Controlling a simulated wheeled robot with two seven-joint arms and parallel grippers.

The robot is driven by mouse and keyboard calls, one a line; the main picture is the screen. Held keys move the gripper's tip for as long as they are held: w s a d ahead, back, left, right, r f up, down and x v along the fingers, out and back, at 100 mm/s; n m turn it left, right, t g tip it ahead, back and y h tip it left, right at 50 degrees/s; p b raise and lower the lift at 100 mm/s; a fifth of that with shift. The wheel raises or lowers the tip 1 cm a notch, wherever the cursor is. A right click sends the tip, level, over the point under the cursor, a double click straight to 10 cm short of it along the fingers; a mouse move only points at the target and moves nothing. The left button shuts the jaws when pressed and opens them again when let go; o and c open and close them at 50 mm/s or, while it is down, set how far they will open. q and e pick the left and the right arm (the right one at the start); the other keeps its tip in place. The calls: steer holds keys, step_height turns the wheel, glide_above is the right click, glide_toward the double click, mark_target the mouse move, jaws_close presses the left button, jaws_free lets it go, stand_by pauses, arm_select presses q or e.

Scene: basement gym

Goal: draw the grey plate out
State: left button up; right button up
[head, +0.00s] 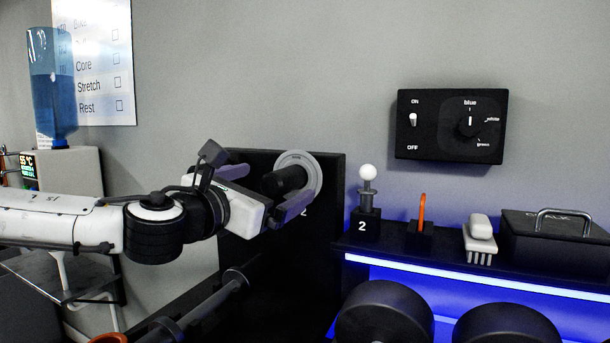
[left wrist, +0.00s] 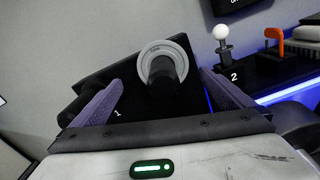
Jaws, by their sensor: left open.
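The grey plate (head: 315,172) is a light grey ring upright against a black board (head: 334,232), around a thick black cylinder (head: 284,181) that sticks out towards me. The plate also shows in the left wrist view (left wrist: 166,46), where the cylinder hides part of its lower side. My left gripper (head: 274,180) is open in front of the plate. In the left wrist view its two purple-grey fingers (left wrist: 162,82) stand on either side of the plate and cylinder, with gaps between. I see nothing held. My right gripper is in neither view.
A shelf (head: 440,256) with blue light holds a white-balled pin (head: 367,187), an orange hook (head: 422,212), a brush (head: 480,238) and a black case (head: 555,240). Dark pegs (head: 235,280) stick out below my left arm. A water dispenser (head: 68,176) stands left.

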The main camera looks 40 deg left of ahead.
mark_target(288, 158)
arm_select(q)
steer(key=shift+x, duration=1.05)
steer(key=x, duration=0.1)
steer(key=p+x, duration=0.1)
steer(key=x, duration=0.1)
steer(key=shift+w+d+f, duration=0.2)
steer(key=shift+f, duration=0.1)
steer(key=shift+x, duration=0.9)
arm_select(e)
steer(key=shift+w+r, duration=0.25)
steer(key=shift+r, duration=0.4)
arm_select(q)
steer(key=shift+c, duration=0.3)
steer(key=shift+r, duration=0.1)
steer(key=c, duration=1.1)
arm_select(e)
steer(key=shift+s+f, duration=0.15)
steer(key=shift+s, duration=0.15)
